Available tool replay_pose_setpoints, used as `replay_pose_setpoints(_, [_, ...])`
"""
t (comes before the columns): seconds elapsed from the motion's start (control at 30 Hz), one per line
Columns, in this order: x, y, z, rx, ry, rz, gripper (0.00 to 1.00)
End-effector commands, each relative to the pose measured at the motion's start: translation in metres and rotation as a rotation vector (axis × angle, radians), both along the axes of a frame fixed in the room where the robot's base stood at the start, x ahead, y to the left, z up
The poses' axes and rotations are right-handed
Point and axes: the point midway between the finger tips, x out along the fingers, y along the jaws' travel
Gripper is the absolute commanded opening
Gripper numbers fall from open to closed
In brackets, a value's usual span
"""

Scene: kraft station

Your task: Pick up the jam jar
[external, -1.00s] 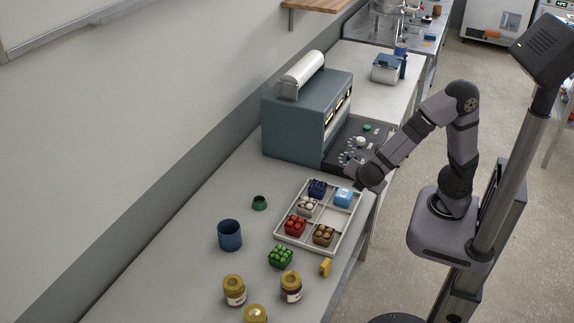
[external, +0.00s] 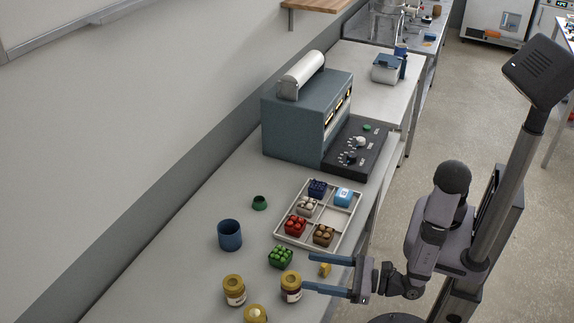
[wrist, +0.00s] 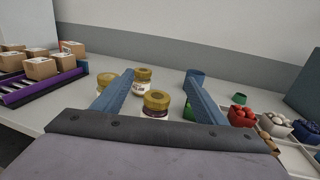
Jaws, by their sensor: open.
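Three gold-lidded jars stand at the front of the bench. The jar with dark contents (external: 291,288), which looks like the jam jar, is the rightmost in the external view; the others are a left jar (external: 234,291) and a front jar (external: 255,314). My gripper (external: 306,271) is open and empty, its blue fingers pointing left over the bench edge. The lower finger's tip appears close to the dark jar; contact cannot be told. In the wrist view a jar (wrist: 156,106), probably the same one, shows between the fingers, with another jar (wrist: 142,81) behind.
A white divided tray (external: 293,241) holds several small cartons. The wrist view shows boxes (wrist: 40,68) at left. Bench left of the cup is clear.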

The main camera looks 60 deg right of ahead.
Motion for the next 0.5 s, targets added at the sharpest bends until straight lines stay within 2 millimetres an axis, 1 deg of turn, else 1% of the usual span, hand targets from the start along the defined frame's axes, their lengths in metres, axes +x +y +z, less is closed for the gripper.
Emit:
replay_pose_setpoints(0.03, [0.000, 0.000, -0.010, -0.004, 0.000, -0.001, 0.66])
replay_pose_setpoints(0.1, [0.000, 0.000, -0.024, -0.003, 0.000, -0.002, 0.66])
replay_pose_setpoints(0.23, [0.000, -0.001, -0.045, -0.002, 0.002, -0.002, 0.66])
replay_pose_setpoints(0.33, [0.001, -0.001, -0.054, 0.001, 0.000, -0.003, 0.66])
replay_pose_setpoints(0.5, [0.001, -0.001, -0.059, 0.003, 0.001, -0.004, 0.66])
